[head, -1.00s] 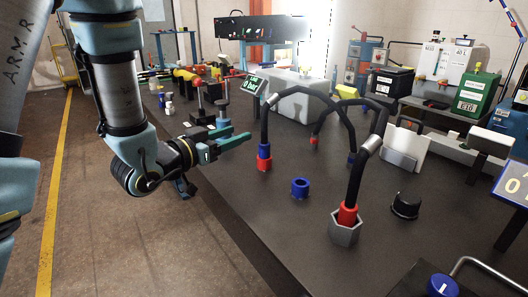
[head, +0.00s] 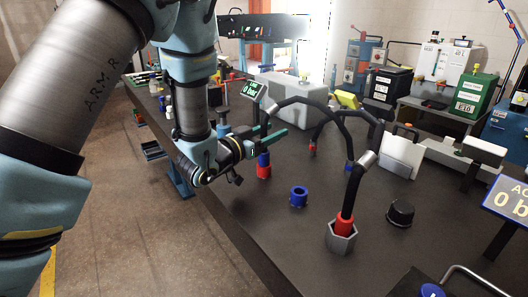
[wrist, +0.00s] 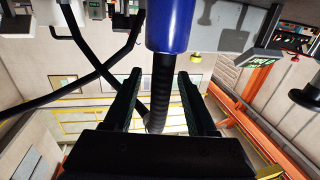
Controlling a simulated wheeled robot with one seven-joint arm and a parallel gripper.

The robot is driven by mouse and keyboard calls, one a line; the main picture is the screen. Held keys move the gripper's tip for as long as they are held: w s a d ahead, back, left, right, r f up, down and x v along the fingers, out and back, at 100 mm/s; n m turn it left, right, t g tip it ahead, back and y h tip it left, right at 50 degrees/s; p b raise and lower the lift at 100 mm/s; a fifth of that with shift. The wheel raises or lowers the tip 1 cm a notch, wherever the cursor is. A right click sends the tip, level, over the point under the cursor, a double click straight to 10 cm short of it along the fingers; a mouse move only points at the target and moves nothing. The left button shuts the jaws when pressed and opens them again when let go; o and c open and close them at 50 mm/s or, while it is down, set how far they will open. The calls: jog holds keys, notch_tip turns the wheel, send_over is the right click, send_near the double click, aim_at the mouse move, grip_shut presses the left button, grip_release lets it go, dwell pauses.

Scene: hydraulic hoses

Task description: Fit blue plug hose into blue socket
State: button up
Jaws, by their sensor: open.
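The blue plug (head: 263,159) is at the left end of the front black hose (head: 300,102), upright on a red fitting (head: 264,171). In the wrist view the blue plug (wrist: 170,25) is large at the top. The blue socket (head: 299,196) is a short, empty ring on the table, right of and nearer than the plug. My gripper (head: 272,138) is level, just above the plug at the hose. In the wrist view my gripper (wrist: 160,76) is open, with the black hose (wrist: 163,90) between its fingers; contact cannot be told.
The hose's other end has a red plug (head: 344,224) in a grey hexagonal holder (head: 341,241). A second hose (head: 330,120) arches behind. A black cup (head: 400,213) stands right. A grey case (head: 290,88) and a green display (head: 252,91) are behind. The table is clear around the blue socket.

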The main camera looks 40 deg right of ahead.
jog(key=shift+d, duration=0.2)
grip_shut()
dwell(0.3)
dwell(1.0)
